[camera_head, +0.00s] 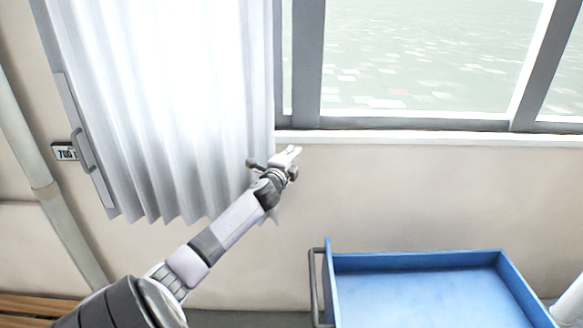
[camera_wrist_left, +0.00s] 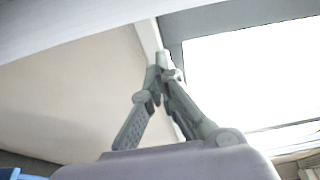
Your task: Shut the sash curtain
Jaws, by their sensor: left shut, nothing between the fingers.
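The white pleated sash curtain (camera_head: 160,100) hangs at the left in the head view. It covers the left part of the window, and the glass right of it is bare. A grey vertical handle (camera_head: 82,150) sits on a bar along the curtain's left edge. My left gripper (camera_head: 291,151) is just right of the curtain's lower right edge, below the sill. Its fingers also show in the left wrist view (camera_wrist_left: 163,62), shut with nothing between them. My left forearm crosses in front of the curtain's lower right corner. Whether it touches the cloth, I cannot tell. My right gripper is out of view.
The window (camera_head: 430,60) has grey frames and a white sill (camera_head: 400,137). A blue cart tray (camera_head: 420,262) with a grey handle stands at the lower right. A pale pipe (camera_head: 25,150) runs down the left wall. A wooden slatted surface (camera_head: 30,306) is at lower left.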

